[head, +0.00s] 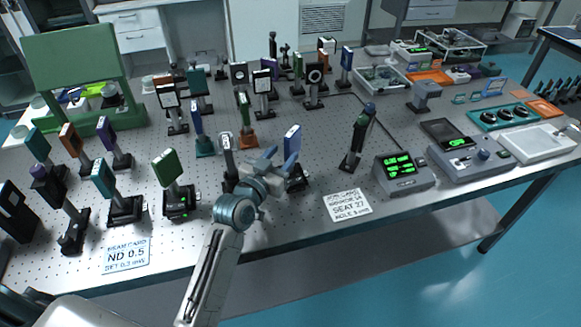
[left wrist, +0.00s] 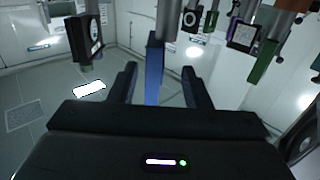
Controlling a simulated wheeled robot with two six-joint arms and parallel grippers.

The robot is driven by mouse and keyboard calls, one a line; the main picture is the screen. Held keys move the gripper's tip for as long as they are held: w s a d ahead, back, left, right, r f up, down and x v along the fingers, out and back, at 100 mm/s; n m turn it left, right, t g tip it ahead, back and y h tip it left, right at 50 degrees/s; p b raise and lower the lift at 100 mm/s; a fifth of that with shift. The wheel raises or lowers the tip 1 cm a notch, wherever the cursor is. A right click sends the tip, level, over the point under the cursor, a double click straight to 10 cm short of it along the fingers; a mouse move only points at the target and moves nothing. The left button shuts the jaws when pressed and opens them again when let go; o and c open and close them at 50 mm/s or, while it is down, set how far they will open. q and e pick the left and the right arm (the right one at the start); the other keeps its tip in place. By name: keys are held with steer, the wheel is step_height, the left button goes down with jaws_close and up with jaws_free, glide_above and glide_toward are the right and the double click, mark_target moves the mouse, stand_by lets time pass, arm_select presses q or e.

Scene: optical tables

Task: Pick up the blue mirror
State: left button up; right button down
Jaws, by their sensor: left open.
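A blue mirror (head: 292,139) stands upright on a dark post and base near the front middle of the optical table. My left gripper (head: 270,160) is open and just left of it, its fingers pointing toward the blue plate. In the left wrist view the blue mirror (left wrist: 155,68) shows as a narrow upright strip between the two spread fingers of the gripper (left wrist: 160,85). I cannot tell whether either finger touches it. Part of its post and base is hidden behind my gripper in the head view. My right gripper is not in view.
A black-framed optic (head: 227,155) stands close left of my gripper, and a green plate (head: 166,167) farther left. A white card (head: 347,204) lies at the front edge. Bare perforated tabletop lies between.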

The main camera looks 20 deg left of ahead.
arm_select(q)
steer(key=w, duration=0.1)
steer(key=w+d+p, duration=0.1)
steer(key=w+r, duration=0.1)
steer(key=shift+w+d, duration=0.15)
steer(key=shift+w, duration=0.1)
steer(key=shift+w+f, duration=0.15)
steer(key=shift+w, duration=0.3)
jaws_close()
stand_by(0.9)
